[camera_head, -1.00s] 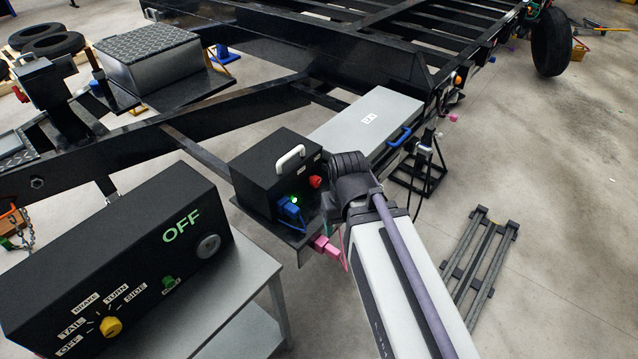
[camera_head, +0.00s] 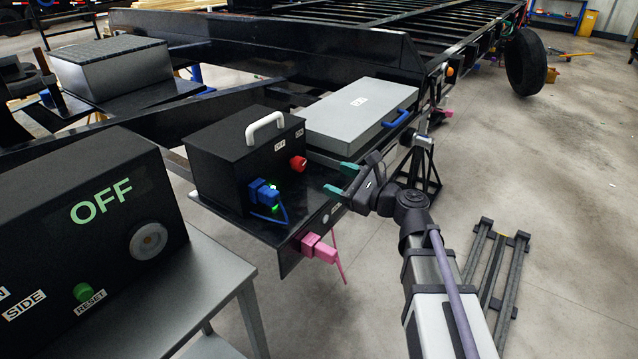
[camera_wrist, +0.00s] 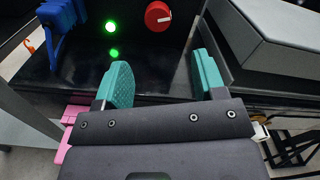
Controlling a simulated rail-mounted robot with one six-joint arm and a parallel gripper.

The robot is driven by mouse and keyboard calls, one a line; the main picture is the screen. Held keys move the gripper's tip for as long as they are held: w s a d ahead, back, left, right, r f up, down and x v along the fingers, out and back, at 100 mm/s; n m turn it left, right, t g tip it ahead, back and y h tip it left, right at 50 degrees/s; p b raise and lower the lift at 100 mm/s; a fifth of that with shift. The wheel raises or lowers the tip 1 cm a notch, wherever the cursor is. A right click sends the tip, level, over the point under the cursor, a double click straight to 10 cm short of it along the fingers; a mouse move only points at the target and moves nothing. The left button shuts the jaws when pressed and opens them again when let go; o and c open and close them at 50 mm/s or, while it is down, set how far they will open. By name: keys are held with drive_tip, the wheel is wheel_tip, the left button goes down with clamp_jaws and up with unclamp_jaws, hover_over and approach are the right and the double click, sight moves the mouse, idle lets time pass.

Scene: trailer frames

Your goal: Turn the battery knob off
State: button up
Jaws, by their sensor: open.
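The battery knob is a red round knob (camera_head: 298,163) on the front of a black box (camera_head: 230,165) with a white handle, between small white labels. In the wrist view the red knob (camera_wrist: 158,16) shows at the top with a white pointer line aimed to the right. A green light (camera_wrist: 110,26) glows left of it. My gripper (camera_head: 338,178) is open and empty, to the right of and slightly below the knob, apart from it. In the wrist view its two teal fingertips (camera_wrist: 163,75) stand apart below the knob, with nothing between them.
A blue plug (camera_head: 264,192) sits in the box left of the knob. A pink plug (camera_head: 319,248) hangs from the shelf edge below. A grey case (camera_head: 361,118) with a blue handle lies to the right. A test console (camera_head: 85,235) reading OFF stands at the left front.

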sight(302, 166)
drive_tip(key=x, duration=1.1)
drive_tip(key=shift+s+a+r, duration=0.1)
drive_tip(key=shift+s+r, duration=0.05)
drive_tip(key=c, duration=0.9)
